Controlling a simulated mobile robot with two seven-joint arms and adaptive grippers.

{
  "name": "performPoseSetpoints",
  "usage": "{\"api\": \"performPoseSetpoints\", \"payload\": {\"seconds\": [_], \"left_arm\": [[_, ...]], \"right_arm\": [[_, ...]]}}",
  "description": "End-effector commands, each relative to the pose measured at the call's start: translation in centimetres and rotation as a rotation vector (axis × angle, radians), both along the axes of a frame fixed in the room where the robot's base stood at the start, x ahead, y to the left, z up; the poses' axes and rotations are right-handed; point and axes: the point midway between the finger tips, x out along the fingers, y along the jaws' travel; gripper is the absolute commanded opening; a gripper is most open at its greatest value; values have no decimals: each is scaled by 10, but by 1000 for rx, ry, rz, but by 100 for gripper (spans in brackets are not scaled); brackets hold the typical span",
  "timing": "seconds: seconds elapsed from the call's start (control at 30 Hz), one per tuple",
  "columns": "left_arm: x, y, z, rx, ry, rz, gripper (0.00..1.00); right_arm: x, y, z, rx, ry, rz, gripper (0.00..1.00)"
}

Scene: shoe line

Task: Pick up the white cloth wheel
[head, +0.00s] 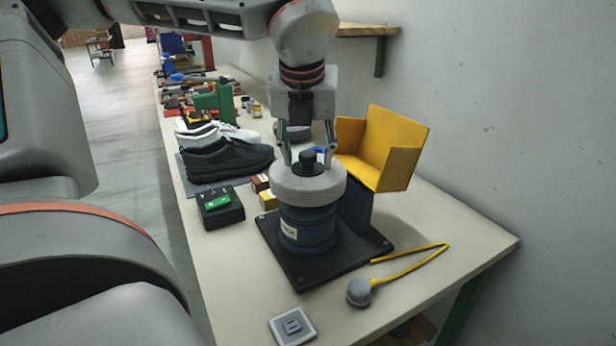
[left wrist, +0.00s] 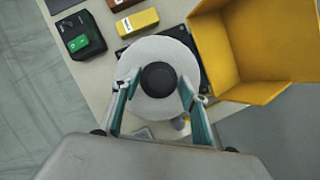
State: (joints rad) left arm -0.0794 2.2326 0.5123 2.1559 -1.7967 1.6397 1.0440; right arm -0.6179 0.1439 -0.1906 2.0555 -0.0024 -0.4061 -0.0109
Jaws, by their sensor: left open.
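The white cloth wheel (head: 308,186) lies flat on top of a dark blue cylindrical motor (head: 308,229), with a black knob (head: 308,161) at its centre. My left gripper (head: 308,160) comes down from above with its fingers spread on either side of the knob. In the left wrist view the wheel (left wrist: 151,104) sits between the open fingers of the gripper (left wrist: 158,92), and the black cap (left wrist: 158,79) is centred between them. Whether the fingertips touch the wheel I cannot tell. My right gripper is not in view.
A yellow hood (head: 385,150) stands close behind the wheel on the right. A black base plate (head: 300,272) carries the motor. A yellow-corded grey piece (head: 360,292) and a grey switch plate (head: 292,326) lie in front. Dark shoes (head: 225,160) and a black box (head: 220,207) stand left.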

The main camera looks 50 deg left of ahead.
Motion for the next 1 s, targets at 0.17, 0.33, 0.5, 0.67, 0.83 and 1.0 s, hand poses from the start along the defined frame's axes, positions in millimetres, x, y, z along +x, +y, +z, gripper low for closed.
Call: {"api": "performPoseSetpoints", "payload": {"seconds": [0.17,0.33,0.5,0.67,0.83,1.0], "left_arm": [[0,0,0,0,0,0,23],[0,0,0,0,0,0,0],[0,0,1,1,-2,0,0],[0,0,4,1,-3,0,0],[1,0,18,1,-5,1,0],[1,0,47,3,-9,2,0]], "right_arm": [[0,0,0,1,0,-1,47],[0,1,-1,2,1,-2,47],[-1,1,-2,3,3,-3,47],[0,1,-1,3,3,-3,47],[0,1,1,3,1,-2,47],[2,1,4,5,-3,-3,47]]}}
